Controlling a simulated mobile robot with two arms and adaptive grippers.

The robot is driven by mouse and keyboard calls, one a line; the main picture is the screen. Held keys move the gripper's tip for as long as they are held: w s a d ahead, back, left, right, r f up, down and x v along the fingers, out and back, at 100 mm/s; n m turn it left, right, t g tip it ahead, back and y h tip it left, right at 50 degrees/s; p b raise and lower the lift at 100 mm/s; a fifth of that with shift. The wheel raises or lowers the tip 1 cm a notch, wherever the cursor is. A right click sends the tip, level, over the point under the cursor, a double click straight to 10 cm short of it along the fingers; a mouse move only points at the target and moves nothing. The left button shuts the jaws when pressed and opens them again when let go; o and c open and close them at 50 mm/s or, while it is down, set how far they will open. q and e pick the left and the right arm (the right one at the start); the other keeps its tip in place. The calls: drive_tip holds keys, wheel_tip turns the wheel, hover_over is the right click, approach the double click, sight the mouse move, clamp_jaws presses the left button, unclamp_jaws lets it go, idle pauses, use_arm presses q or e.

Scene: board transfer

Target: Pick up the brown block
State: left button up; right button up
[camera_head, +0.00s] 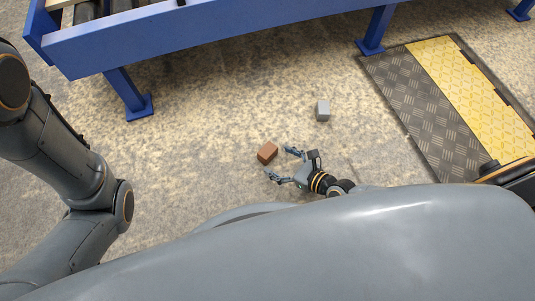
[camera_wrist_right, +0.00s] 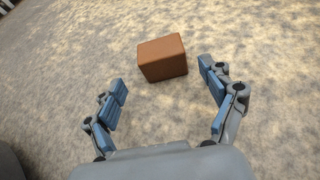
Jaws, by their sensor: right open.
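The brown block (camera_head: 267,152) lies on the speckled floor near the middle of the head view. My right gripper (camera_head: 282,164) is open beside it, with its fingers pointing toward the block. The right gripper (camera_wrist_right: 163,80) is empty there, and no finger appears to touch the block. My left arm shows at the left of the head view, but its gripper is not in view.
A grey block (camera_head: 322,110) lies on the floor up and right of the brown one. A blue-framed conveyor (camera_head: 200,35) with legs stands along the top. A black and yellow ramp mat (camera_head: 450,95) lies at the right. Floor left of the brown block is clear.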

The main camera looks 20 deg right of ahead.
sight(273, 155)
drive_tip(key=b+x, duration=0.2)
drive_tip(key=x, duration=0.3)
drive_tip(key=shift+w+a, duration=0.1)
drive_tip(key=shift+w, duration=0.4)
drive_tip(key=c, duration=1.3)
